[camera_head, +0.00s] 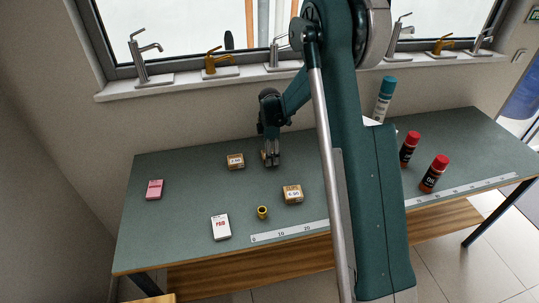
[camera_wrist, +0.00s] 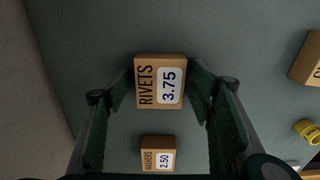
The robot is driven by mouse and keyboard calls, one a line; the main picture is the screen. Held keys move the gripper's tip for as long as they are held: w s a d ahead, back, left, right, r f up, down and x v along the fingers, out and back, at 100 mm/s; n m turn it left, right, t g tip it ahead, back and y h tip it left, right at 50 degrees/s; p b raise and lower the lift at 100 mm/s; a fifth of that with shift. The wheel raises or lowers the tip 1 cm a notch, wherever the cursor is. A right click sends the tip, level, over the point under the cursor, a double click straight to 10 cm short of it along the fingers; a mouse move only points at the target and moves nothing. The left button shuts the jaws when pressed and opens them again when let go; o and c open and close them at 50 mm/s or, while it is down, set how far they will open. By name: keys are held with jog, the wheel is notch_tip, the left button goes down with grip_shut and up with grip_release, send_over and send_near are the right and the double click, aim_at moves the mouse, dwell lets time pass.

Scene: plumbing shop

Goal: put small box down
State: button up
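The small cardboard box marked RIVETS 3.75 (camera_wrist: 160,81) sits between the two fingers of my gripper (camera_wrist: 161,88) in the wrist view, with a finger against each side. In the head view my gripper (camera_head: 270,158) points down over the back middle of the bench and mostly hides this box. It looks larger than the neighbouring box in the wrist view, but I cannot tell whether it touches the bench. The small box marked WASHERS 2.50 (camera_wrist: 158,154) lies just beside it; in the head view this box (camera_head: 236,161) is left of my gripper.
On the green bench (camera_head: 185,185) are another small cardboard box (camera_head: 292,194), a yellow fitting (camera_head: 262,212), a white box (camera_head: 221,227) and a pink box (camera_head: 154,189). Red-capped cans (camera_head: 434,173) and a teal can (camera_head: 384,98) stand right. Bare bench lies between the pink box and washers box.

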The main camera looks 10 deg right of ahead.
jog(key=shift+r, duration=0.15)
notch_tip(320, 180, up, 12)
jog(key=shift+p, duration=0.35)
dwell(0.6)
dwell(0.5)
